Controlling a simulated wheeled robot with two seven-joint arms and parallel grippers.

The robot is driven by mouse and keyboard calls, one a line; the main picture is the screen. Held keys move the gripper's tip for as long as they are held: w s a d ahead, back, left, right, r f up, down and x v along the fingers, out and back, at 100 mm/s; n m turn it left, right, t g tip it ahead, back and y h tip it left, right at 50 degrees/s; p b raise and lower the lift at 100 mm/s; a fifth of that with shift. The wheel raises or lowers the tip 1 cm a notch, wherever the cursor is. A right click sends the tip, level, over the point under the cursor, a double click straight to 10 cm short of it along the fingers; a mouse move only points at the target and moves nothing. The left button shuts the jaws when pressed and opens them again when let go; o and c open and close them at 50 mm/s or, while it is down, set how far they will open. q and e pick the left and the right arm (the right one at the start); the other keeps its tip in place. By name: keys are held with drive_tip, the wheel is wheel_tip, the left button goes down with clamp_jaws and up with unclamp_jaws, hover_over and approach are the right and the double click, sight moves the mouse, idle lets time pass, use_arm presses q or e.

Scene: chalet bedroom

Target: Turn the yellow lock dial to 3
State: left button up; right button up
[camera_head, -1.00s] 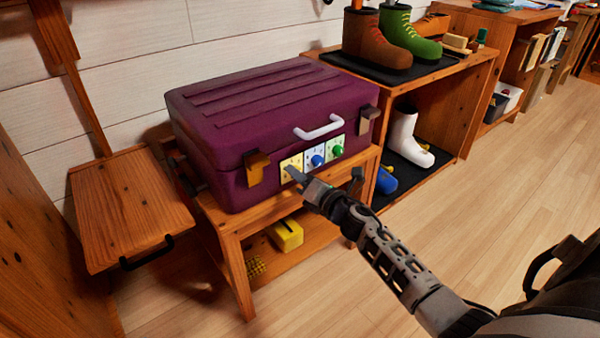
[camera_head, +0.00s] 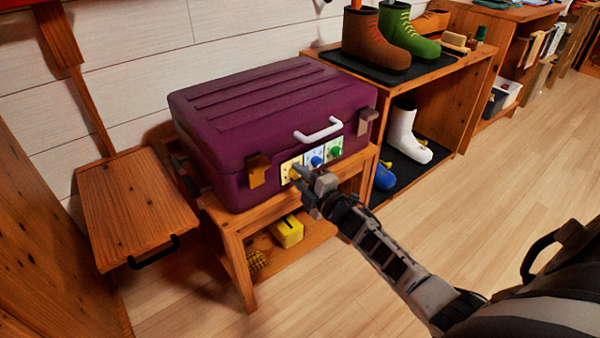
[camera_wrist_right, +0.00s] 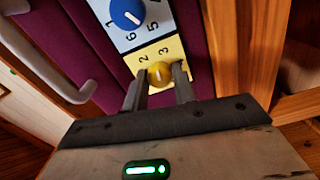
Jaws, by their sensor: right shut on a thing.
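A purple suitcase (camera_head: 262,122) stands closed on a low wooden bench. Its front carries a yellow dial plate (camera_head: 287,172), a blue dial (camera_head: 316,161) and a green dial (camera_head: 336,150). In the right wrist view the yellow dial (camera_wrist_right: 160,74) is a round knob on a yellow plate, with 2 and 3 visible; other digits are hidden. My right gripper (camera_wrist_right: 160,85) is shut on the yellow dial, one finger at each side. In the head view my right gripper (camera_head: 300,175) reaches the plate from the front right. My left gripper is not in view.
A white handle (camera_head: 318,130) juts from the suitcase front, with latches (camera_head: 258,170) at both sides. A yellow box (camera_head: 287,232) sits on the shelf below. A shoe rack (camera_head: 455,100) stands to the right. The floor in front is clear.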

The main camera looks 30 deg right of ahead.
drive_tip(key=shift+m+p, duration=0.4)
drive_tip(key=shift+m, duration=1.4)
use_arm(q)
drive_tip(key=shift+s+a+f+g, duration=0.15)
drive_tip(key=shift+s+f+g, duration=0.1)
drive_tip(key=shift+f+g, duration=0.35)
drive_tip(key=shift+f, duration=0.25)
use_arm(e)
drive_tip(key=shift+m, duration=0.3)
drive_tip(key=o, duration=1)
use_arm(q)
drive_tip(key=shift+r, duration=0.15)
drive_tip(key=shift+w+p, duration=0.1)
drive_tip(key=shift+p, duration=0.2)
